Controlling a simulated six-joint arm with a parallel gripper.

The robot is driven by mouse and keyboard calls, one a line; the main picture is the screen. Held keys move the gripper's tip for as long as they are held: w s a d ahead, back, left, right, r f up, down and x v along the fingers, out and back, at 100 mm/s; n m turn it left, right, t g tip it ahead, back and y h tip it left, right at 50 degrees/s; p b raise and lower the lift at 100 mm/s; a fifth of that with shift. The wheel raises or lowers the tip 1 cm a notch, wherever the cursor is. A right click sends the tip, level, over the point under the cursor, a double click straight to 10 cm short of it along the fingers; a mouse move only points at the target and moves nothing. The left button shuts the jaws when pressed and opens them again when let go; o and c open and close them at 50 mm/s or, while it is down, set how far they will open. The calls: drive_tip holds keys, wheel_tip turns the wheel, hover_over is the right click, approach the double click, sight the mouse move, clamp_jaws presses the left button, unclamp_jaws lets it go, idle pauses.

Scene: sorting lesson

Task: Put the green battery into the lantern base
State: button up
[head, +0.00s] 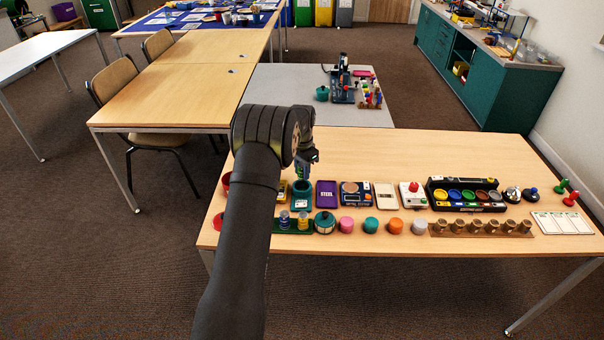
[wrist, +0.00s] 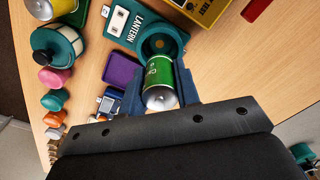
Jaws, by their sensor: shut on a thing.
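My gripper (wrist: 160,89) is shut on the green battery (wrist: 161,80), with one finger on each side of it. The battery's silver end faces the wrist camera. The teal lantern base (wrist: 125,27), labelled LANTERN, lies just beyond the battery, which overlaps the near edge of its round socket (wrist: 160,44) in the wrist view. How deep the battery reaches is hidden. In the head view, my gripper (head: 306,158) is over the lantern base (head: 301,203), and my arm covers part of this area.
A teal lantern top (head: 325,223) stands in front, beside a green rack with batteries (head: 285,221). A purple tray (head: 327,195) is right of the base, and a yellow tester (wrist: 205,8) is on its other side. Pots and devices fill the table rightward; its back strip is clear.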

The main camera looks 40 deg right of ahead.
sight(302, 178)
drive_tip(key=shift+f, duration=2.2)
drive_tip(key=shift+s+a+f, duration=0.15)
drive_tip(key=shift+a+f, duration=0.05)
drive_tip(key=shift+f, duration=0.55)
drive_tip(key=shift+a, duration=0.1)
drive_tip(key=shift+r, duration=0.7)
drive_tip(key=shift+d+r, duration=0.25)
drive_tip(key=shift+d, duration=0.1)
drive_tip(key=shift+f, duration=0.5)
drive_tip(key=shift+a+f, duration=0.15)
drive_tip(key=shift+f, duration=0.2)
drive_tip(key=shift+r, duration=0.9)
idle(0.5)
